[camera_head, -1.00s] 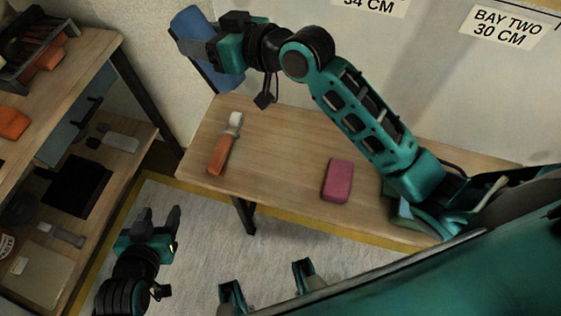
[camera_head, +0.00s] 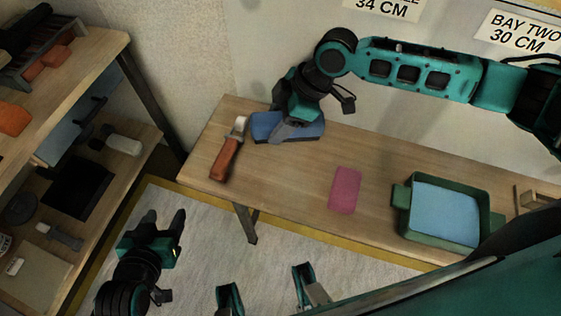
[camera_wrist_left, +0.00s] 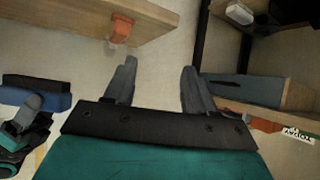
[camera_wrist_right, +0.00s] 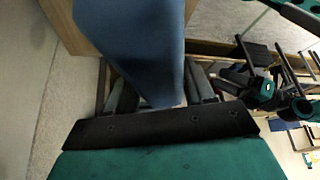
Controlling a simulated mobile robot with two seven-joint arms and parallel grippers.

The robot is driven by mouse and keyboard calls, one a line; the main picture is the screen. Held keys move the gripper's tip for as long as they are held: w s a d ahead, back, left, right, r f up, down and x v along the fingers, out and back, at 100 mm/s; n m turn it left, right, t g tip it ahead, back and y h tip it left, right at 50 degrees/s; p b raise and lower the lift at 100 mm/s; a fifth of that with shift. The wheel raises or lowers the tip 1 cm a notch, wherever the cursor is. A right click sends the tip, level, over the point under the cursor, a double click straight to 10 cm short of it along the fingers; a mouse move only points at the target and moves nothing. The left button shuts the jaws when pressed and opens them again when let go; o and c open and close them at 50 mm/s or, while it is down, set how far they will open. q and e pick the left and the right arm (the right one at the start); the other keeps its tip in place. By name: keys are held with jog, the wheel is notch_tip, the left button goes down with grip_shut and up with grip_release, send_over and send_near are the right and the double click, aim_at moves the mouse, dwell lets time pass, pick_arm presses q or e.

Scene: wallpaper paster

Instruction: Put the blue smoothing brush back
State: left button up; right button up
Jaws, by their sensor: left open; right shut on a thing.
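The blue smoothing brush (camera_head: 308,128) is a long blue bar lying level at the back left of the wooden table (camera_head: 290,180). My right gripper (camera_head: 283,133) is shut on it from above. I cannot tell whether the brush touches the tabletop. In the right wrist view the brush (camera_wrist_right: 140,40) fills the space between the fingers, and it also shows at the left of the left wrist view (camera_wrist_left: 38,90). My left gripper (camera_head: 162,222) is open and empty, over the floor between the shelf and the table.
A pink block (camera_head: 345,189) lies mid-table. A green tray (camera_head: 400,222) with light-blue contents stands at the right. A shelf unit (camera_head: 98,55) with several tools stands at the left.

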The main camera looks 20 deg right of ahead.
notch_tip(320, 180, down, 11)
jog(key=shift+a+r+b, duration=0.1)
jog(key=shift+b, duration=0.95)
notch_tip(320, 180, down, 4)
jog(key=shift+f+b, duration=0.1)
jog(key=shift+b, duration=0.45)
pick_arm(q)
jog(key=shift+w+d+f+h, duration=0.2)
jog(key=shift+w+d, duration=0.1)
jog(key=shift+d, duration=0.1)
jog(key=shift+w+d+f+h, duration=0.2)
jog(key=shift+w+d, duration=0.1)
jog(key=shift+d, duration=0.1)
pick_arm(e)
jog(key=shift+f, duration=0.15)
jog(key=o, duration=1.3)
jog(key=shift+f, duration=0.1)
pick_arm(q)
jog(key=shift+s+f, duration=0.2)
